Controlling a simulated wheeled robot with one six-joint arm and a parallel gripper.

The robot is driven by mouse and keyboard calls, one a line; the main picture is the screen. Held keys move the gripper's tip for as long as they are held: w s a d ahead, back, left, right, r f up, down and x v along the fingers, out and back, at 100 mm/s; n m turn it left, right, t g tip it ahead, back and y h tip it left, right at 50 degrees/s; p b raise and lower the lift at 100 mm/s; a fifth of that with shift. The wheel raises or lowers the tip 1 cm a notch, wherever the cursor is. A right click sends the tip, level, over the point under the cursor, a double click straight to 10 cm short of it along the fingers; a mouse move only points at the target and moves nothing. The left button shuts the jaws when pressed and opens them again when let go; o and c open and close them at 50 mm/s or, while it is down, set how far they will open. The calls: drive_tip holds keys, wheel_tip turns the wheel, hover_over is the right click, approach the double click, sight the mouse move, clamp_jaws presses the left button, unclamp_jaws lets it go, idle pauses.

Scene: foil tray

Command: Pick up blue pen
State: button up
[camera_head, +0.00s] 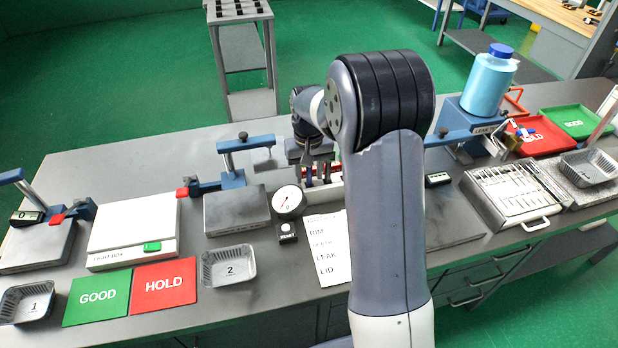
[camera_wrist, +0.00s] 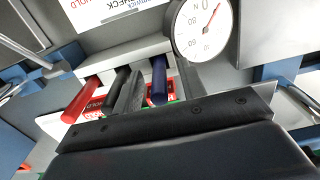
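The blue pen (camera_wrist: 159,82) stands in a white holder (camera_wrist: 128,58) in the wrist view, to the right of a black pen (camera_wrist: 116,88) and a red pen (camera_wrist: 82,101). My gripper (camera_wrist: 160,72) is at the holder, with one grey finger between the black and blue pens and the other to the right of the blue pen. The fingers look apart, with gaps beside the blue pen. In the head view my gripper (camera_head: 319,174) is over the holder (camera_head: 324,195), and my arm hides part of this area; the blue pen cannot be made out there.
A round dial gauge (camera_head: 289,201) stands close beside the holder; it is also close in the wrist view (camera_wrist: 201,26). A label sheet (camera_head: 328,250) lies in front. Blue clamp stands (camera_head: 233,178) and foil tray 2 (camera_head: 229,267) are to the left.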

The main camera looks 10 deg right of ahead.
drive_tip(key=shift+f, duration=0.45)
drive_tip(key=c, duration=0.8)
clamp_jaws()
